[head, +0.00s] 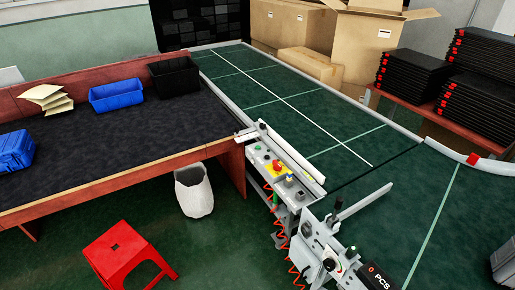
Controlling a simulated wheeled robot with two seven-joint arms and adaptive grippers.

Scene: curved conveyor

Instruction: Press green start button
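A grey control panel (266,158) runs along the near edge of the conveyor, in the middle of the head view. A small green button (258,147) appears near its upper left end. A red mushroom button (277,166) on a yellow plate sits further down the panel, with a dark knob (289,183) beyond it. The buttons are small, and their markings cannot be read. Neither of my grippers can be made out in this view.
The green conveyor (330,125) curves off to the right. A dark-topped table (110,145) with blue and black bins stands left. A red stool (117,250) and a white waste bin (194,192) stand on the floor. A metal bracket assembly (320,240) is at lower right.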

